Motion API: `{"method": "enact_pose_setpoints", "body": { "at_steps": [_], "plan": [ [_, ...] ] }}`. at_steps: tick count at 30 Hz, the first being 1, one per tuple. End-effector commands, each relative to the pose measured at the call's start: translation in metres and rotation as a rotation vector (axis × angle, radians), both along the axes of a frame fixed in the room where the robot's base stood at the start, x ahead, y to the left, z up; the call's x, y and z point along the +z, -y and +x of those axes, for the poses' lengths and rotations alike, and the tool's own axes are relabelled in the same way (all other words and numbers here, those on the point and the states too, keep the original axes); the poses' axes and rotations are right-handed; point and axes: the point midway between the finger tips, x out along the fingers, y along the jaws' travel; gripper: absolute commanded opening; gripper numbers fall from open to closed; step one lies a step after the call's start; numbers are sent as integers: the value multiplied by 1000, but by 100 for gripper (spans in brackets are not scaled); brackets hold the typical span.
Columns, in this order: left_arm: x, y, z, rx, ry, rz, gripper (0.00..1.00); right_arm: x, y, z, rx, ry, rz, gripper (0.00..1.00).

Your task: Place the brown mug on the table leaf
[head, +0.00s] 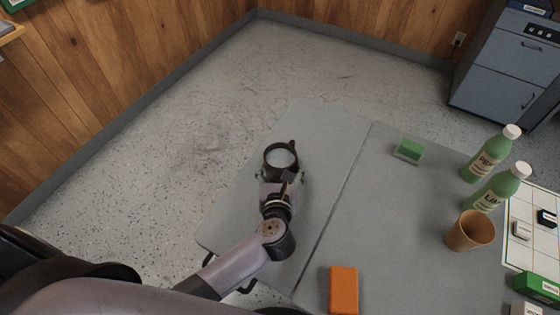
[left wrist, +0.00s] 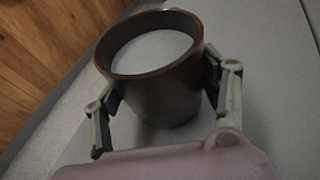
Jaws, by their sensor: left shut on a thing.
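A dark brown mug (head: 281,155), pale inside, is upright in my left gripper (head: 279,175). In the left wrist view the mug (left wrist: 160,98) sits between the two fingers of the gripper (left wrist: 162,90), one on each side. The mug is over the table leaf (head: 318,130), the grey section left of the dark seam. I cannot tell whether its base touches the leaf. My right gripper is in neither view.
Right of the seam, the tabletop holds a green block (head: 409,150), an orange block (head: 343,290), a tan cup (head: 470,232) and two green bottles (head: 487,155) (head: 497,190). The leaf around the mug is clear. A grey-blue cabinet (head: 505,75) stands back right.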

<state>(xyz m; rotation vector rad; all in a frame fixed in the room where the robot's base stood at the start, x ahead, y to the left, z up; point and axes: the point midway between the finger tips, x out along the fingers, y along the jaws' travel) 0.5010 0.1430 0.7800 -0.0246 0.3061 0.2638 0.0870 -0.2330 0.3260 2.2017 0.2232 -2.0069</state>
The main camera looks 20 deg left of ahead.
Motion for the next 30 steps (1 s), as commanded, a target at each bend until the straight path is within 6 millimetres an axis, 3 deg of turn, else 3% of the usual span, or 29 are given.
{"method": "enact_pose_setpoints", "body": {
  "at_steps": [12,13,22,30],
  "plan": [
    [-3,0,1,0,5,-1,45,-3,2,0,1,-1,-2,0],
    [-5,0,0,-1,1,-1,67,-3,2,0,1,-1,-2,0],
    [-4,0,0,-1,1,0,87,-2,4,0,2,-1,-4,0],
    [-4,0,0,0,1,0,87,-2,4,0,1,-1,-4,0]
  ]
}}
